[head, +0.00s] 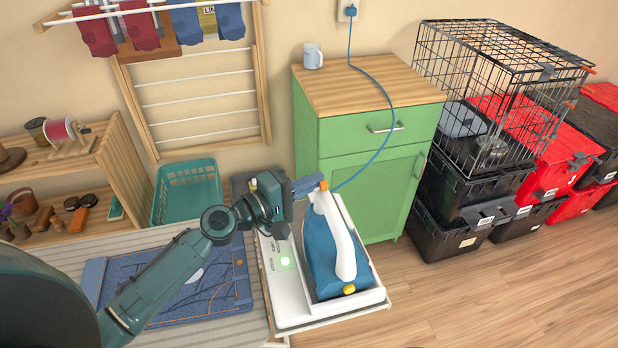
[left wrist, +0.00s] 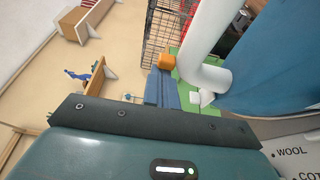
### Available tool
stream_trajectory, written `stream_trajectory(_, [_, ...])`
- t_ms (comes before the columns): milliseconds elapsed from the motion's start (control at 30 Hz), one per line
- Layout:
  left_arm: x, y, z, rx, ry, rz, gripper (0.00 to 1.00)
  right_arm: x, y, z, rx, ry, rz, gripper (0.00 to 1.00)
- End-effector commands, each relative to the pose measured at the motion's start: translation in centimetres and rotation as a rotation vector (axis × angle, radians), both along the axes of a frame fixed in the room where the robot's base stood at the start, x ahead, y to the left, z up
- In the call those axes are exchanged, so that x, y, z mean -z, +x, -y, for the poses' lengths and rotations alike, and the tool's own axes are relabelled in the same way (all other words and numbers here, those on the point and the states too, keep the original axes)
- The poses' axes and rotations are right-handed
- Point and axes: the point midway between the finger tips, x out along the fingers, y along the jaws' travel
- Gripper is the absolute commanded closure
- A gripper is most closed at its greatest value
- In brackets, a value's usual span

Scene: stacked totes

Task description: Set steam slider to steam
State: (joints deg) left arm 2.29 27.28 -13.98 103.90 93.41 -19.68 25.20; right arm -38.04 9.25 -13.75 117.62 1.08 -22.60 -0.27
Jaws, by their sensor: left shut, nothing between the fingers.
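A blue iron (head: 320,262) with a white handle (head: 340,240) rests on a white base (head: 290,312) with printed labels and a lit green spot. A small orange piece (head: 324,186) shows at the far end of the iron, and a yellow knob (head: 349,289) at its near end. I cannot tell which is the steam slider. My left gripper (head: 308,185) is shut and empty, its fingertips close to the orange piece. In the left wrist view the orange piece (left wrist: 166,60) appears just past the fingertips (left wrist: 163,80); whether they touch is unclear. My right gripper is not in view.
A blue cord (head: 388,100) runs from a wall outlet down to the iron. A green cabinet (head: 365,185) stands behind the iron. A wire crate (head: 500,90) and stacked totes (head: 460,190) are at the right. A teal basket (head: 187,190) is at the left. Floor at lower right is clear.

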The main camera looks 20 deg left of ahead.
Motion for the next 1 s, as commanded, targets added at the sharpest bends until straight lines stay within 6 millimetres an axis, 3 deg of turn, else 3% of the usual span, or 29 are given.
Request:
stream_trajectory(267, [0.3, -0.9, -0.7, -0.002, 0.000, -0.002, 1.00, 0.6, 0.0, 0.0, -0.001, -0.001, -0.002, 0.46])
stream_trajectory(700, [0.6, -8.1, -6.0, 0.000, 0.001, -0.003, 1.00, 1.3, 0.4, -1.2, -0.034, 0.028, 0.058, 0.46])
stream_trajectory(1000, [0.1, -10.4, -7.8, 0.000, 0.001, -0.001, 1.00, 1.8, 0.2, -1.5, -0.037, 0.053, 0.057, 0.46])
